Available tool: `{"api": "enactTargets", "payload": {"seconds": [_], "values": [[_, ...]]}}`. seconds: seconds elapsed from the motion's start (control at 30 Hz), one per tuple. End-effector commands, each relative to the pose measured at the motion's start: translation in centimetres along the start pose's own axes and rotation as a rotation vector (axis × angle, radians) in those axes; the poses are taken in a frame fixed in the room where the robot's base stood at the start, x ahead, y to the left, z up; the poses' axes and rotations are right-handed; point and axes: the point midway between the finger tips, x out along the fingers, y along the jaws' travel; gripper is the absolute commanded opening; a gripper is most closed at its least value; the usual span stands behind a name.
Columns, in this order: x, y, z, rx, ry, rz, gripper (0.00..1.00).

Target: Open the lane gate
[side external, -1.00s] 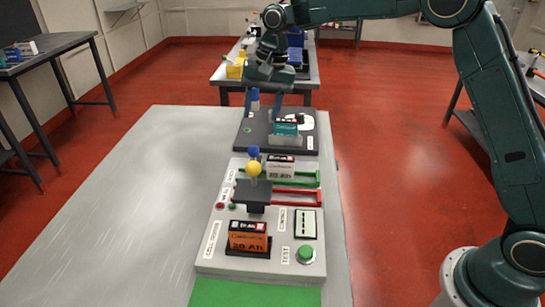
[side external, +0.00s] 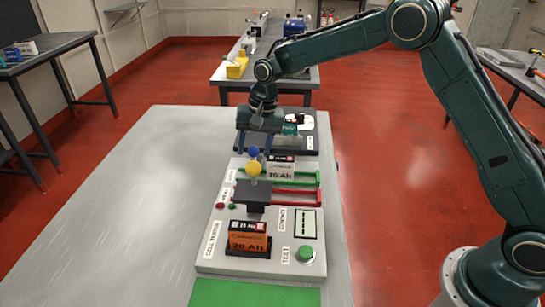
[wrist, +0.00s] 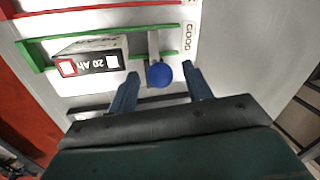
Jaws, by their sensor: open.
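The lane gate shows in the wrist view as a narrow grey bar (wrist: 153,44) with a blue ball knob (wrist: 159,75) at its end. It crosses the green rail at the end of the lane. The blue knob (side external: 253,152) also shows in the side view, just behind a yellow ball (side external: 253,168). My gripper (wrist: 162,72) is open and empty, its fingertips on either side of the blue knob with gaps showing. In the side view my gripper (side external: 254,150) points down over the panel's far edge. Its exact height against the knob is hard to tell.
A white 20 Ah battery (wrist: 90,60) lies in the green-railed lane beside the gate. An orange battery (side external: 248,238) and green button (side external: 305,253) are at the panel's front. A dark station (side external: 308,145) stands behind. The table's left side is clear.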

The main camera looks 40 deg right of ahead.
Motion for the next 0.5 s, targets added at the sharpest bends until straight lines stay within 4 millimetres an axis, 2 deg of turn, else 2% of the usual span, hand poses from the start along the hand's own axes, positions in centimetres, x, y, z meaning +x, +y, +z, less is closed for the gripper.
{"api": "enactTargets", "payload": {"seconds": [0.17, 0.27, 0.43, 0.5], "values": [[0.02, 0.0, 0.01, 0.0, 0.0, 0.0, 0.5], [0.01, 0.0, 0.0, 0.0, 0.0, 0.0, 0.34], [-0.01, 0.0, 0.0, 0.0, 0.0, 0.0, 0.01], [-0.01, 0.0, 0.0, 0.0, 0.0, 0.0, 0.0]]}}
